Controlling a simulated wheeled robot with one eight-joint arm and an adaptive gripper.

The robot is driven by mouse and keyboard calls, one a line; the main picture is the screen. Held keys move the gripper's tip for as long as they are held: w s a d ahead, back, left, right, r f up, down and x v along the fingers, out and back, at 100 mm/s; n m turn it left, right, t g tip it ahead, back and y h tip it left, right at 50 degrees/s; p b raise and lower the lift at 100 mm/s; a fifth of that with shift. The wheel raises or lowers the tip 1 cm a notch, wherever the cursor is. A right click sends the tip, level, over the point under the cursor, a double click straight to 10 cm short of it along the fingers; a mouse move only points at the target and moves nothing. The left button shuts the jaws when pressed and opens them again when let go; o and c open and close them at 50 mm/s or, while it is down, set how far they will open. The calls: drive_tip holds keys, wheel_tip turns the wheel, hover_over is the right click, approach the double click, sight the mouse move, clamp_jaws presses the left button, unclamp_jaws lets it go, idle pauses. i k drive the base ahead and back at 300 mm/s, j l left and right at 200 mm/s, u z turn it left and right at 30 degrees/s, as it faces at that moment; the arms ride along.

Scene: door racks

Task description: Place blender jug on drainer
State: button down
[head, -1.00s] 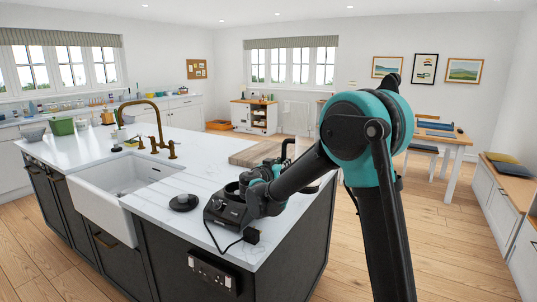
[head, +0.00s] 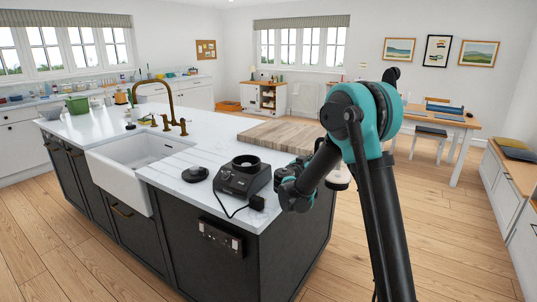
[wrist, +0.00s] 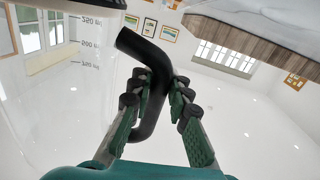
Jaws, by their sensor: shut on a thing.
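The blender jug (wrist: 55,105) fills the left of the wrist view as a clear wall with millilitre marks. Its black bent handle (wrist: 150,85) stands between the fingers of my gripper (wrist: 158,88), which is shut on it. In the head view my wrist is right of the island's near corner and hides most of the jug; a pale rounded bit beside it may be the jug. The grooved drainer (head: 172,163) is the worktop strip right of the white sink (head: 125,178).
The black blender base (head: 243,177) stands with an empty top near the island's front edge, its cord and plug (head: 256,202) beside it. A black lid (head: 195,174) lies left of it. A wooden board (head: 280,134) lies behind. Brass taps (head: 165,105) stand behind the sink.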

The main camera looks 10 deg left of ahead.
sight(189, 157)
drive_tip(key=k+j+u, duration=0.1)
drive_tip(key=k+u, duration=0.3)
drive_tip(key=k, duration=0.55)
drive_tip(key=j+u, duration=0.2)
drive_tip(key=i+j+u, duration=0.35)
drive_tip(key=i+j, duration=1.45)
drive_tip(key=i+j+z, duration=0.25)
drive_tip(key=i+j, duration=0.2)
drive_tip(key=j, duration=0.25)
drive_tip(key=i+j+z, duration=0.15)
drive_tip(key=j, duration=0.2)
drive_tip(key=i+j+z, duration=0.1)
drive_tip(key=j+z, duration=0.3)
drive_tip(key=j, duration=0.4)
drive_tip(key=j+z, duration=0.45)
drive_tip(key=j, duration=0.35)
drive_tip(key=k+j+z, duration=0.2)
drive_tip(key=j+z, duration=0.2)
drive_tip(key=j, duration=0.35)
drive_tip(key=i+l, duration=0.1)
